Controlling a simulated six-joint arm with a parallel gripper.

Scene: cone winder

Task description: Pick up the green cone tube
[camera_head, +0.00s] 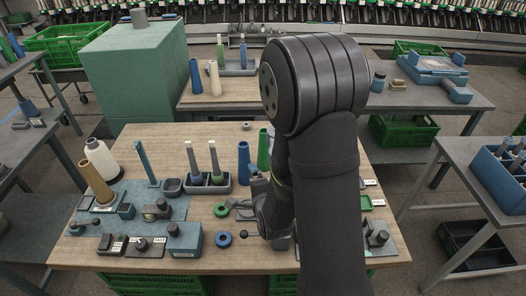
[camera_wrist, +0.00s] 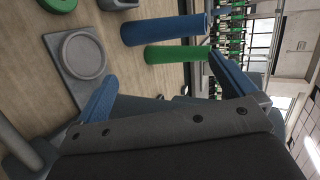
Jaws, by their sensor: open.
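The green cone tube (camera_head: 264,150) stands upright on the wooden table, just right of a blue cone tube (camera_head: 244,163) and partly hidden by my arm. In the wrist view the green cone tube (camera_wrist: 177,54) appears sideways, beyond my fingertips, with the blue cone tube (camera_wrist: 165,28) beside it. My gripper (camera_head: 258,190) is low over the table, nearer the head camera than the tube and largely hidden by my arm. In the wrist view my gripper (camera_wrist: 163,68) is open, its blue fingers wide apart with nothing between them.
A grey tray (camera_head: 208,188) with two spindles stands left of the tubes. A grey plate with a round disc (camera_wrist: 84,54) lies near my gripper. A green ring (camera_head: 221,210) and a blue ring (camera_head: 223,240) lie left of it. A brown cone (camera_head: 97,182) stands far left.

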